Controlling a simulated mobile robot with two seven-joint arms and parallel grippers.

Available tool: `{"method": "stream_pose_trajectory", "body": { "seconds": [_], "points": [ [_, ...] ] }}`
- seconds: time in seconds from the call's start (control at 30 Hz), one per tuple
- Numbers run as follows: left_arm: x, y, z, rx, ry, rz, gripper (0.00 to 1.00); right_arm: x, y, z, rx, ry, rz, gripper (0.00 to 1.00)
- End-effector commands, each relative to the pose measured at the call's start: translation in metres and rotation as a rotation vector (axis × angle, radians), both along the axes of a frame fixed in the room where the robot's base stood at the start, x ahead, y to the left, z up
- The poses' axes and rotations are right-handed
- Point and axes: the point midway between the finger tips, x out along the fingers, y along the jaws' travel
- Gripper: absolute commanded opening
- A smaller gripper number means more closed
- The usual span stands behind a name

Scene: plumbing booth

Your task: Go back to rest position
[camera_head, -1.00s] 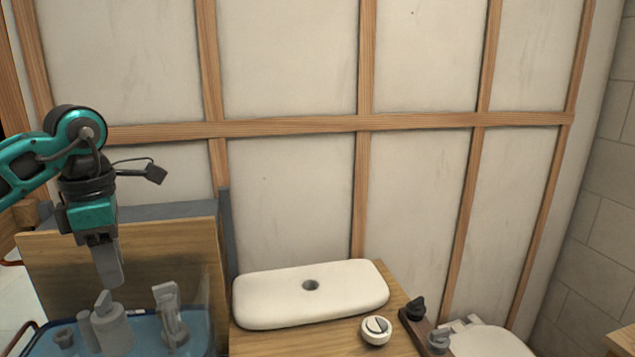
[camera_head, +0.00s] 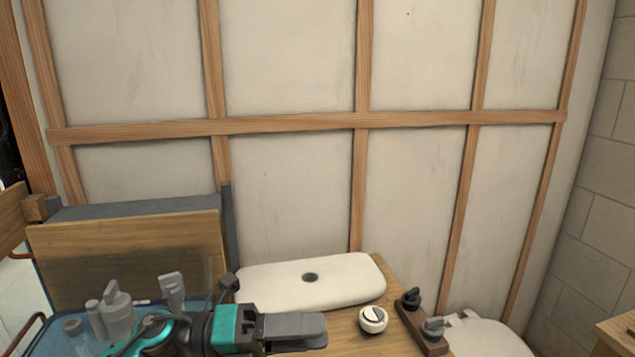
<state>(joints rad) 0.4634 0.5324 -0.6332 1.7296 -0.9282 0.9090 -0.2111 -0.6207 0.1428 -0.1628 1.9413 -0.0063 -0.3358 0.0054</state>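My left gripper (camera_head: 312,331) is low in the head view, in front of the white cistern lid, with its grey fingers pointing right. The fingers overlap in this side view, so I cannot tell whether they are open or shut. No held object shows between them. My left forearm crosses the bottom edge and hides part of the blue bin. My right gripper is not in view.
The white lid (camera_head: 345,284) with a round hole lies on a wooden top. A round white button (camera_head: 373,319) and a dark-knobbed block (camera_head: 422,327) are to its right. The blue bin (camera_head: 62,303) holds several grey fittings. A toilet (camera_head: 485,338) stands at right.

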Motion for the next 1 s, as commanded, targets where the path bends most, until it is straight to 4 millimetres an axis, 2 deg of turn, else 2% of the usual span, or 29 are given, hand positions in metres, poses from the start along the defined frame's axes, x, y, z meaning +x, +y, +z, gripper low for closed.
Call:
{"method": "stream_pose_trajectory", "body": {
  "seconds": [0.13,0.23,0.37,0.4,0.47,0.5,0.57,0.6,0.7,0.83,1.0],
  "points": [
    [0.012,0.009,-0.009,-0.294,0.346,0.223,0.39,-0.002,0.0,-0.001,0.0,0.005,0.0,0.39],
    [0.023,0.029,-0.03,-0.46,0.592,0.389,0.39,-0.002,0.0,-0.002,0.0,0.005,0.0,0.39],
    [0.026,0.065,-0.081,-0.647,0.933,0.617,0.39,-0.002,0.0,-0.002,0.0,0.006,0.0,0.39],
    [0.023,0.077,-0.101,-0.697,1.041,0.69,0.39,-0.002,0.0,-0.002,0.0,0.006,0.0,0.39],
    [0.013,0.095,-0.134,-0.766,1.206,0.801,0.39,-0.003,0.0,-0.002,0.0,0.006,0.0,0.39],
    [0.004,0.107,-0.157,-0.807,1.316,0.875,0.39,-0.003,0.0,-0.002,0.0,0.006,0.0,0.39],
    [-0.015,0.123,-0.191,-0.863,1.474,0.982,0.39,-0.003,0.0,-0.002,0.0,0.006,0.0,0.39],
    [-0.03,0.131,-0.212,-0.893,1.571,1.049,0.39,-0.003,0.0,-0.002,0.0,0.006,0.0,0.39],
    [-0.066,0.147,-0.252,-0.949,1.767,1.182,0.39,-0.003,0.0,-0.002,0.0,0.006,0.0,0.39],
    [-0.1,0.157,-0.282,-0.984,1.923,1.288,0.39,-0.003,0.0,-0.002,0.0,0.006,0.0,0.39],
    [-0.114,0.16,-0.293,-0.999,1.987,1.331,0.39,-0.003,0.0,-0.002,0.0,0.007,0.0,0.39]
  ]
}}
